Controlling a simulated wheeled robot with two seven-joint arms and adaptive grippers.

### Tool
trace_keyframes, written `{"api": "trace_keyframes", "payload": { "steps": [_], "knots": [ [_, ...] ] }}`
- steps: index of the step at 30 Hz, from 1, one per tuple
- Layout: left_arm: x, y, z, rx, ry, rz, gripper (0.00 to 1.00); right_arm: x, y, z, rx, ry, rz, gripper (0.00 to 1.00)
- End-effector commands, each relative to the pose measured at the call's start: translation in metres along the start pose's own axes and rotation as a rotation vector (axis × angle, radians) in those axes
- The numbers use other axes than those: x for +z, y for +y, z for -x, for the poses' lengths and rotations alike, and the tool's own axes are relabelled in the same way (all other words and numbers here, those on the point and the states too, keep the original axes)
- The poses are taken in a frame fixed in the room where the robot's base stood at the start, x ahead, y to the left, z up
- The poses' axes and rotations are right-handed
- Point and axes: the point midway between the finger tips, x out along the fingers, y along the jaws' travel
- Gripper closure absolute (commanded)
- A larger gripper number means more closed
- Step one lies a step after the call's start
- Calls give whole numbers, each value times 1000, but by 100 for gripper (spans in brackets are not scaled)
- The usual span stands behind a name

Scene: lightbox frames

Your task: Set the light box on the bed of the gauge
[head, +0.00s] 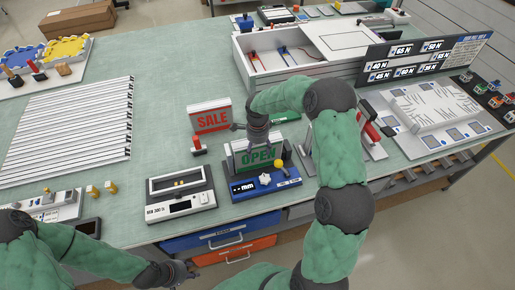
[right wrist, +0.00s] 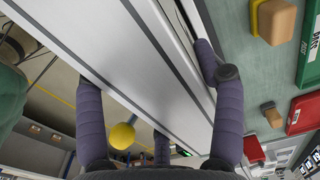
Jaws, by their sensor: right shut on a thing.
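The light box with a green OPEN face (head: 257,157) is upright under my right gripper (head: 258,138). It stands over the back part of the blue gauge (head: 262,188), which has a small display, a white star-shaped knob and a yellow ball knob. I cannot tell whether the box touches the gauge bed. In the right wrist view, the dark fingers of my right gripper are around the pale grey box body (right wrist: 150,65), and the yellow ball (right wrist: 122,136) shows beside them. My left gripper (head: 182,273) is low at the front, away from the box; its fingers are unclear.
A red SALE light box (head: 210,117) stands behind left, with a red-topped stamp-like piece (head: 198,146) near it. A white instrument (head: 180,194) stands left of the gauge. A slatted white panel (head: 70,125) covers the left table. A sign with force values (head: 425,58) stands back right.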

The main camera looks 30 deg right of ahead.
Motion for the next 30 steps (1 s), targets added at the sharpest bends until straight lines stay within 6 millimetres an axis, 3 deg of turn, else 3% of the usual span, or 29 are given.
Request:
{"api": "trace_keyframes", "payload": {
  "steps": [3,4,6,20,23,30],
  "knots": [
    [0,-1,-4,0,0,0,60,0,-1,-2,-2,0,0,90],
    [0,-1,-3,0,0,0,60,0,0,-3,1,0,0,26],
    [0,-1,-2,0,0,0,60,0,0,-2,1,0,1,8],
    [0,0,1,0,0,0,60,0,0,2,1,0,1,8],
    [0,0,1,0,0,0,60,0,-1,13,-2,1,0,8],
    [0,1,2,0,0,0,60,0,-1,60,-4,0,0,8]
  ]
}}
